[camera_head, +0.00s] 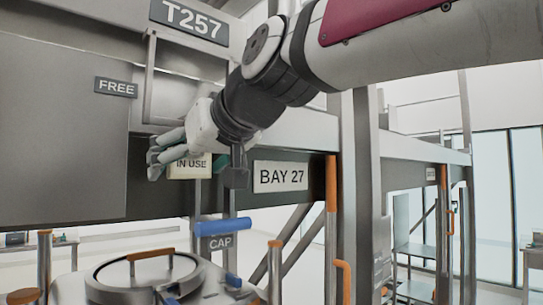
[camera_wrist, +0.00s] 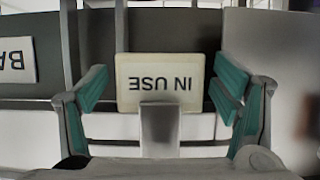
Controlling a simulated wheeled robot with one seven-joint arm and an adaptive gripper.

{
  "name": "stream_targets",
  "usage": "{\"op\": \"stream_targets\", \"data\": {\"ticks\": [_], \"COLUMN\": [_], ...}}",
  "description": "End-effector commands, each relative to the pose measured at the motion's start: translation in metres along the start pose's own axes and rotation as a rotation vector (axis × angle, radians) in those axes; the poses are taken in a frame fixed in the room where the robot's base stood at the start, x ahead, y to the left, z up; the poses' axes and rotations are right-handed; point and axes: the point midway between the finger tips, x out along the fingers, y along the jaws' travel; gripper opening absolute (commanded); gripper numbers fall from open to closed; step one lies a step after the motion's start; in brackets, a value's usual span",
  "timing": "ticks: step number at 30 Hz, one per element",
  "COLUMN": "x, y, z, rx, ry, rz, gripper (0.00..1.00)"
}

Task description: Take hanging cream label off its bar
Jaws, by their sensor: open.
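The cream label (camera_head: 190,166) reads "IN USE" and hangs in front of the dark beam, partly hidden by my gripper in the head view. In the wrist view the label (camera_wrist: 160,82) appears upside down, centred between my fingers. My gripper (camera_head: 160,156) is open, with its teal finger pads at the label's left in the head view. In the wrist view my gripper (camera_wrist: 160,88) has one pad on each side of the label, with a visible gap to each edge. The bar that holds the label cannot be made out clearly.
A "BAY 27" plate (camera_head: 281,177) is on the beam to the right. A "FREE" plate (camera_head: 116,87) is on the grey panel at left. Below stand a round lid (camera_head: 145,277) with an orange handle, a blue "CAP" handle (camera_head: 222,227) and an orange-topped post (camera_head: 331,190).

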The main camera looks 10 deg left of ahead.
Motion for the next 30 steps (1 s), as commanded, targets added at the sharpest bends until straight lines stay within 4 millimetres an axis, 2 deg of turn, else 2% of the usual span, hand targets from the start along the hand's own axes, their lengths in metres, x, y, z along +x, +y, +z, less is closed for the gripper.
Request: {"op": "stream_targets", "data": {"ticks": [5, 11, 22, 30], "x": [0.0, 0.0, -0.001, -0.011], "y": [0.0, 0.0, 0.0, 0.0], "z": [0.0, 0.0, -0.002, -0.013], "rx": [0.0, 0.0, 0.0, 0.0], "ry": [0.001, 0.001, 0.002, 0.004], "rz": [0.0, 0.0, 0.0, -0.001], "gripper": [0.82, 0.36, 0.35, 0.35]}}
